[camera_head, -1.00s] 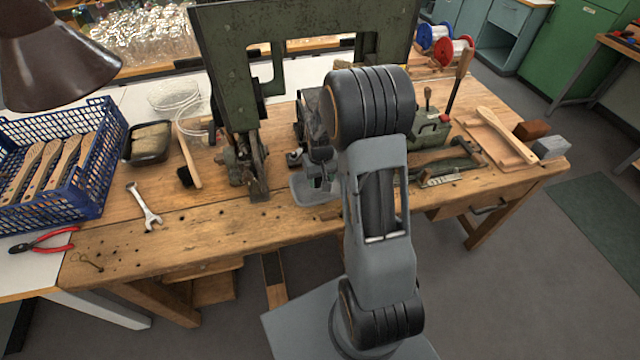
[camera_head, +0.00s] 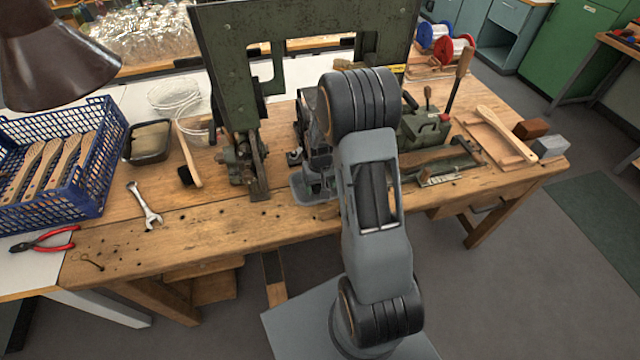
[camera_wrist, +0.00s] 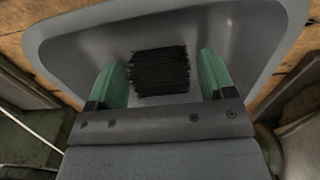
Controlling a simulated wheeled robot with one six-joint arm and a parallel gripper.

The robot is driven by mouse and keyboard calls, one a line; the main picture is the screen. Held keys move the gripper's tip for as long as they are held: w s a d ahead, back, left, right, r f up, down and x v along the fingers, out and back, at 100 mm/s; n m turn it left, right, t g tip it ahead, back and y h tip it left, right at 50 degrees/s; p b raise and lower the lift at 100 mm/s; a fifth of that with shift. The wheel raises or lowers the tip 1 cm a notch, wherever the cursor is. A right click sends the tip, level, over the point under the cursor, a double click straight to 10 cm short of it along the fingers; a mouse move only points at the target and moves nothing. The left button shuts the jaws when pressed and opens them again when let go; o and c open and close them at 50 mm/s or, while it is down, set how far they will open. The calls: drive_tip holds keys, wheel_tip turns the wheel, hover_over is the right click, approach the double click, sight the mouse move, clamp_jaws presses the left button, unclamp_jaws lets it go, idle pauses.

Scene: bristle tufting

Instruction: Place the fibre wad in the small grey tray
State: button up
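The small grey tray (camera_head: 299,196) stands at the front of the wooden bench, partly hidden by my arm. It fills much of the wrist view, where its rim (camera_wrist: 45,38) shows. The fibre wad (camera_wrist: 160,72) is a dark, bristly block over the tray floor. I cannot tell whether it touches the floor. My gripper (camera_wrist: 164,72) points into the tray, with one green finger on each side of the wad. Tray surface shows between the wad and the right finger, so the gripper looks open. In the head view the wad is hidden.
A green press frame (camera_head: 225,60) rises left of my arm. A dark tub of fibre (camera_head: 149,142), a small brush (camera_head: 188,160) and a wrench (camera_head: 145,205) lie to the left. A blue crate (camera_head: 75,190) stands further left. The bench's front left is mostly clear.

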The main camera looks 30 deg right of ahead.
drive_tip(key=shift+r, duration=0.1)
wheel_tip(320, 180, up, 12)
drive_tip(key=s+a+r+n+t, duration=0.1)
drive_tip(key=s+a+r+t, duration=0.1)
drive_tip(key=s+a+r, duration=0.3)
drive_tip(key=s+a+r+t, duration=0.1)
drive_tip(key=s+a+r, duration=0.3)
drive_tip(key=s, duration=0.7)
drive_tip(key=shift+a+r+n+t, duration=0.35)
drive_tip(key=shift+r+n+t, duration=0.05)
drive_tip(key=shift+r, duration=0.2)
drive_tip(key=shift+c, duration=0.2)
